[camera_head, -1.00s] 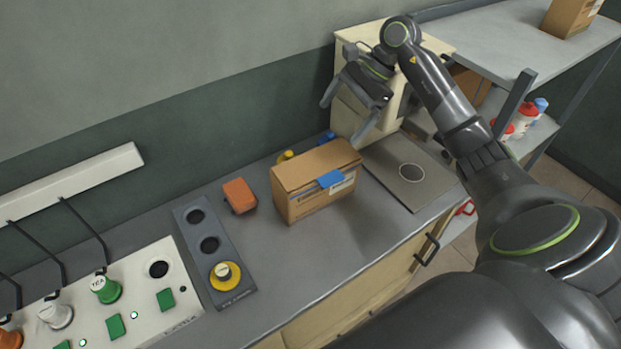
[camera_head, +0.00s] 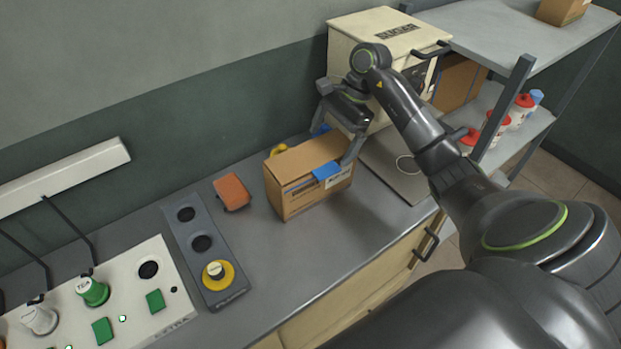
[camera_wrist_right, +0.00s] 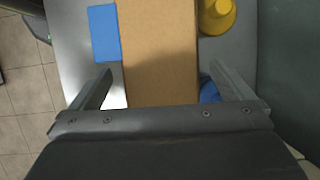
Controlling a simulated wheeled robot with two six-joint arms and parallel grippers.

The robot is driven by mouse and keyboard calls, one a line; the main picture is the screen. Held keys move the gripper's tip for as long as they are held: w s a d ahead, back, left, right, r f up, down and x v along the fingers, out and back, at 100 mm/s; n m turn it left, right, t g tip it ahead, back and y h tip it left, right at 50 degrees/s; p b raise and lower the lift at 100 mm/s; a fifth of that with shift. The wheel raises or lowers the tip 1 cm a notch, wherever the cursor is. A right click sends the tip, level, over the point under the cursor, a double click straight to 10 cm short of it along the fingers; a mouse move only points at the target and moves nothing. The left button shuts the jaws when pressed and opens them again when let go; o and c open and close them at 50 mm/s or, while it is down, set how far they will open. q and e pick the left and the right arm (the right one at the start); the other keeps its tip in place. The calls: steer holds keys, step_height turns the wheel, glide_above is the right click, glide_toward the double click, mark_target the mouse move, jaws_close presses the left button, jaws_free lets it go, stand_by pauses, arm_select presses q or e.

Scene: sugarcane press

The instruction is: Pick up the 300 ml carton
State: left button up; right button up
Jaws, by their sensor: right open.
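A brown cardboard carton (camera_head: 300,163) with a blue patch (camera_head: 326,171) and a white label on its front stands on the grey counter; the label print is too small to read. It also shows in the right wrist view (camera_wrist_right: 158,45), lying lengthwise between the fingers. My right gripper (camera_head: 337,136) is open over the carton's right end. One finger is at the front side and the other is toward the back. In the right wrist view, gaps show between both fingers and the carton. Whether the fingertips reach below its top edge is unclear. My left gripper is out of view.
A yellow object (camera_wrist_right: 216,15) and a blue object (camera_wrist_right: 209,91) stand close behind the carton. A cream box marked SUGAR (camera_head: 372,40) is behind my right arm. An orange block (camera_head: 232,191) and a grey holder (camera_head: 205,255) are to the left.

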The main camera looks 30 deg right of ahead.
steer(key=shift+p+x, duration=0.65)
steer(key=shift+x, duration=2.45)
steer(key=shift+w, duration=0.1)
steer(key=c, duration=1)
